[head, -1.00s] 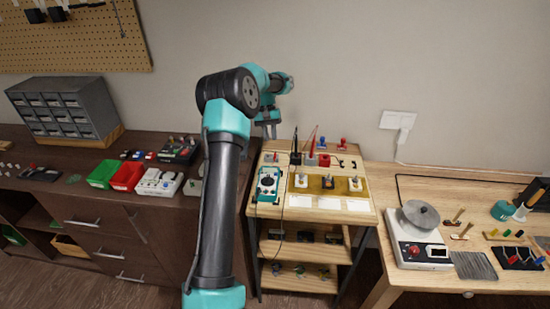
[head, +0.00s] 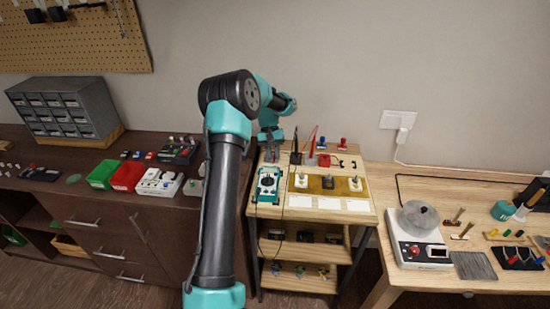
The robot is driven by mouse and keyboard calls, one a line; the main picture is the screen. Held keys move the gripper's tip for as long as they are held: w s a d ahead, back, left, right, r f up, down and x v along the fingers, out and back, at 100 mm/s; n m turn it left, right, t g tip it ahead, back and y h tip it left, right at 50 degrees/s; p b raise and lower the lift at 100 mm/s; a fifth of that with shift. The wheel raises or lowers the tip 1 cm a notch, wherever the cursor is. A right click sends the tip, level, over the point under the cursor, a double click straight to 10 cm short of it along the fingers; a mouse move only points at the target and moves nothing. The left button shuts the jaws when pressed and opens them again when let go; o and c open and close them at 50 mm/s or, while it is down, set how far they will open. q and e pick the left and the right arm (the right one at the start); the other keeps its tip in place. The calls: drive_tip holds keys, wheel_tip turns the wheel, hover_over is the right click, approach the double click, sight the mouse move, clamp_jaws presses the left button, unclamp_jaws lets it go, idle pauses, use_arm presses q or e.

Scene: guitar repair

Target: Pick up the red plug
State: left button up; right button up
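Small red pieces sit on the top of the wooden cart (head: 359,205). One is a small red upright piece (head: 343,144) at the back right, beside a blue one. Another is a red block (head: 324,160) near the middle, beside the red probe (head: 312,147). They are too small for me to tell which is the plug. My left gripper (head: 271,157) points down over the back left corner of the cart top, left of the black probe (head: 296,150) and apart from the red pieces. Its fingers are too small to read. My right gripper is out of view.
A teal meter (head: 267,185) with leads stands at the cart's front left. Several switches sit on a brass plate (head: 328,184). Left, a dark bench (head: 93,205) holds green and red bins. Right, a wooden table (head: 380,260) carries a scale-like device (head: 420,245).

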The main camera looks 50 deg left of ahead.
use_arm(q)
drive_tip(key=shift+x, duration=0.95)
clamp_jaws()
